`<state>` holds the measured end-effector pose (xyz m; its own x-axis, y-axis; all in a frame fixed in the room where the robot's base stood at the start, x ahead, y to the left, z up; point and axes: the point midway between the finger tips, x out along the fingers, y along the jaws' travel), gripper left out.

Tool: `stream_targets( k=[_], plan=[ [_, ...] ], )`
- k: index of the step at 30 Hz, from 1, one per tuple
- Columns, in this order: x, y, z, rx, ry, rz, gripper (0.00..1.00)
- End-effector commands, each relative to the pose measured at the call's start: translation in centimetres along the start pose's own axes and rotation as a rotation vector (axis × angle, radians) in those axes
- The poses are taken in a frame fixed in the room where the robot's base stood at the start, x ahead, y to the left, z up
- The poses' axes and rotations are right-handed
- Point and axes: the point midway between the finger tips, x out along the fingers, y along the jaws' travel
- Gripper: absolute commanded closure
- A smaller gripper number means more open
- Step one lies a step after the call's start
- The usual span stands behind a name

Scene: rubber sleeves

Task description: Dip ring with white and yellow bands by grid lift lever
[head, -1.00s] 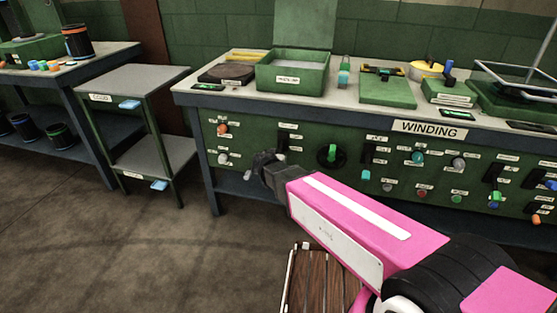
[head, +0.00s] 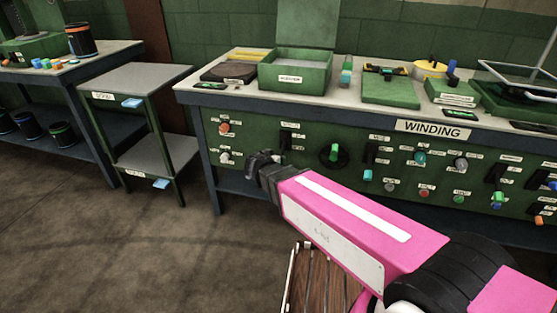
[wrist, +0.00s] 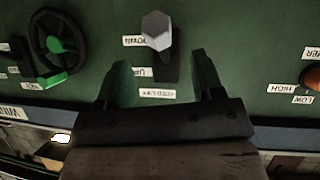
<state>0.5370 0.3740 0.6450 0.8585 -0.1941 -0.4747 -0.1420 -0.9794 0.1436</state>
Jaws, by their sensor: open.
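In the wrist view, a lever with a pale grey hexagonal knob (wrist: 156,27) stands over a dark slot (wrist: 165,70) in the green panel. Its knob is at the end by the DOWN label. The name label under the slot is upside down and too blurred to read surely. My gripper (wrist: 160,76) is open and empty, one finger on each side of the slot, with the knob ahead of the fingertips. In the head view my gripper (head: 262,160) is in front of the panel's left part. I cannot make out a ring with white and yellow bands.
A lidded green tank (head: 294,82) stands open on the winding bench, beside a banded stack (head: 346,72). A handwheel (head: 335,153) and other knobs sit close by on the panel. Small coloured rings (head: 45,64) lie on the left table. A two-shelf stand (head: 137,80) is between.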

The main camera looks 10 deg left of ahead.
Motion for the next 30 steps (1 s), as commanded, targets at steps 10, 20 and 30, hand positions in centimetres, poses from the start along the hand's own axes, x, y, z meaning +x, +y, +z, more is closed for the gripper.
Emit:
stream_targets(
  k=[10,20,30],
  plan=[
    [-3.6,0.0,0.0,0.000,0.000,0.000,0.39],
    [-3.6,0.0,0.0,0.000,0.000,0.001,0.39],
    [-3.6,0.0,0.0,0.000,0.000,0.000,0.39]
  ],
)
